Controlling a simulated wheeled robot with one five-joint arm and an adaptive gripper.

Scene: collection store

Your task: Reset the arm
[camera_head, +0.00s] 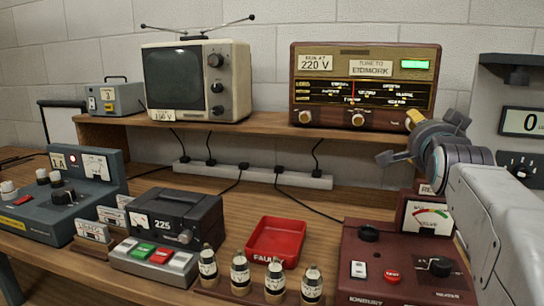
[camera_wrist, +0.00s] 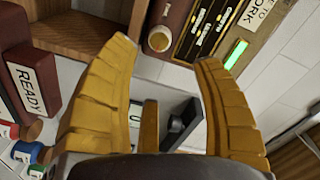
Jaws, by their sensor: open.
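My gripper (camera_head: 413,119) is at the right in the head view, raised near the right end of the shelf and the brown radio (camera_head: 365,85). The radio's knob (camera_wrist: 160,38) and green display show beyond the fingers. My arm comes in from the right edge of the head view.
A television (camera_head: 198,80) stands on the wooden shelf. On the bench are a red tray (camera_head: 275,240) marked FAULTY, several labelled tubes, a maroon tester (camera_head: 405,265) below my arm and a grey power unit (camera_head: 70,195). A display unit (camera_head: 515,125) stands right.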

